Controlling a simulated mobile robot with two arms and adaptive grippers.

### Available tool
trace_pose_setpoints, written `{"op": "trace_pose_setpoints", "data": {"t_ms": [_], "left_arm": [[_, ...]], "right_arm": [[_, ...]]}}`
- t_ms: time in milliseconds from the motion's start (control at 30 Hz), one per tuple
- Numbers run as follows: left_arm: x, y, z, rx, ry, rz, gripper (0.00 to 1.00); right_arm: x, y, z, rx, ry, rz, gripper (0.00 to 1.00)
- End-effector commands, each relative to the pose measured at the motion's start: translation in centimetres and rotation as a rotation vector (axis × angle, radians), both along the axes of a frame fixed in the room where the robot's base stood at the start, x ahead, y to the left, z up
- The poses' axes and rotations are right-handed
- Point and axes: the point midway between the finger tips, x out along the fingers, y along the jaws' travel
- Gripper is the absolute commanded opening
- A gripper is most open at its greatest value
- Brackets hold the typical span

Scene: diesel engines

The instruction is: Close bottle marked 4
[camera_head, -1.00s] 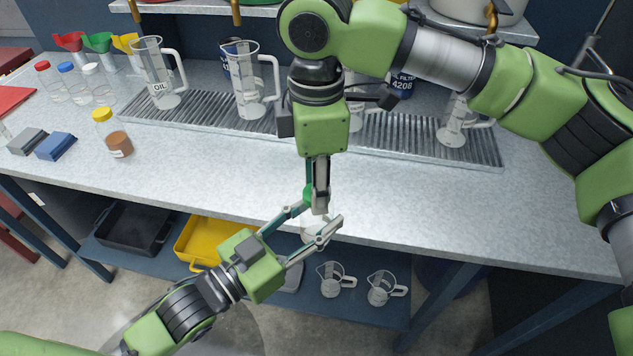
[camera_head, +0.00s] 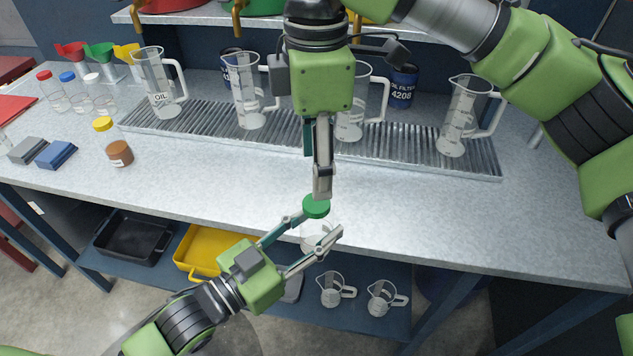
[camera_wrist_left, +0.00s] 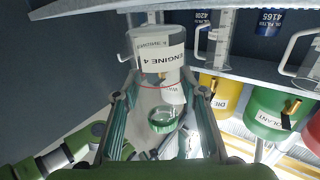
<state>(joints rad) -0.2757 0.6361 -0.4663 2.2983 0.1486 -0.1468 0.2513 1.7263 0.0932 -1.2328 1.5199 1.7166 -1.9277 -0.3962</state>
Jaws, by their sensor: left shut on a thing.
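A clear bottle (camera_head: 316,238) is between the fingers of my left gripper (camera_head: 314,241), in front of the bench edge; the gripper is shut on it. In the left wrist view, which looks inverted, a label reading ENGINE 4 (camera_wrist_left: 162,60) shows between the fingers. A green cap (camera_head: 316,206) is at the bottle's top; it also shows in the left wrist view (camera_wrist_left: 163,119). I cannot tell whether it is seated. My right gripper (camera_head: 322,192) points down just above the cap, its fingertips overlapping the cap's far edge. Its finger opening is hidden edge-on.
Several clear pitchers (camera_head: 160,85) stand on a ribbed metal tray (camera_head: 205,120) along the back. Small capped bottles (camera_head: 77,94) and a brown-filled jar (camera_head: 120,153) are at left. The bench (camera_head: 240,175) is clear in front. Trays and beakers sit on the lower shelf.

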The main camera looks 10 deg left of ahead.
Motion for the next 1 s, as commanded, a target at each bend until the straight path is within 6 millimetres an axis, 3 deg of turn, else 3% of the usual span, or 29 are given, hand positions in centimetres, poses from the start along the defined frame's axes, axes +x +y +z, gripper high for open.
{"op": "trace_pose_setpoints", "data": {"t_ms": [100,300,1000], "left_arm": [[0.0,0.0,0.0,-0.001,-0.001,0.000,0.00],[0.0,0.0,0.0,-0.001,-0.001,0.000,0.00],[0.0,0.0,0.0,-0.001,-0.001,0.000,0.00]], "right_arm": [[0.0,0.1,2.2,0.002,-0.002,0.000,0.53],[0.0,0.0,4.2,0.001,0.000,0.001,0.53],[-0.1,0.0,4.4,-0.001,0.003,0.004,0.53]]}}
